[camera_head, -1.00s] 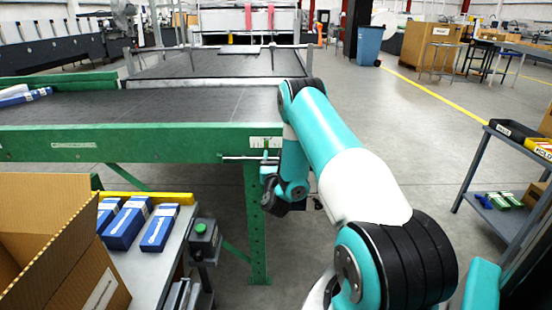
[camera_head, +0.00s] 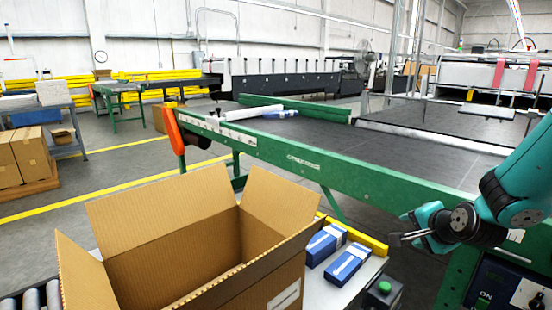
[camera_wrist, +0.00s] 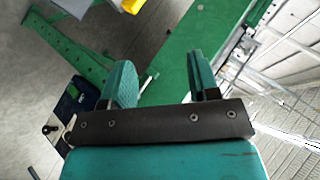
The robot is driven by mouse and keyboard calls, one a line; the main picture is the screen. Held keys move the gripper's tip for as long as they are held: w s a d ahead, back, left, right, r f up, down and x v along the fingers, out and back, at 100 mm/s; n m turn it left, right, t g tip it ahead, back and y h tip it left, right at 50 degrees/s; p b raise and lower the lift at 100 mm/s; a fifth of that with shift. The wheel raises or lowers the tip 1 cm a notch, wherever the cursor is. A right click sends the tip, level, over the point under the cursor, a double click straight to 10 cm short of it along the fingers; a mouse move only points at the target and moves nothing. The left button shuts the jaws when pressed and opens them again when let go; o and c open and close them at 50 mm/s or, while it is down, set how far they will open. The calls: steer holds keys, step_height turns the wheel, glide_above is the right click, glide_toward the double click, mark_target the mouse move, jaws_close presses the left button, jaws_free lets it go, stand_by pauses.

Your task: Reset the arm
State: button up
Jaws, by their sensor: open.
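My arm shows at the right edge of the head view, teal with black joints. My gripper (camera_head: 405,227) is in front of the green conveyor frame (camera_head: 330,178), to the right of the blue boxes. In the wrist view my gripper (camera_wrist: 163,88) has its two teal fingers apart with nothing between them. The green frame shows beyond the fingers there.
An open cardboard box (camera_head: 205,250) stands at the front left. Two blue boxes (camera_head: 336,254) lie on the bench beside it. A green-button box (camera_head: 384,290) and a control panel (camera_head: 500,290) are near my arm. The dark conveyor belt (camera_head: 370,140) is mostly clear.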

steer(key=s+a+r+n+g, duration=0.1)
steer(key=s+a+n+g, duration=0.25)
steer(key=s+n, duration=0.5)
steer(key=s+a+r+n+g, duration=0.2)
steer(key=s+n+g, duration=0.3)
steer(key=s, duration=0.6)
steer(key=s+a+r+n+g+y, duration=0.1)
steer(key=s+a+r+n+y, duration=0.1)
steer(key=s+a+r+n, duration=0.4)
steer(key=s+a+r+n+g+y, duration=0.1)
steer(key=s+a+r+n+y, duration=0.1)
steer(key=s+a, duration=0.5)
steer(key=w+a+r+p, duration=0.1)
steer(key=w+r+p, duration=0.2)
steer(key=r+p, duration=1)
steer(key=shift+r+m+p, duration=0.2)
steer(key=shift+m+p, duration=0.2)
steer(key=shift+m, duration=0.05)
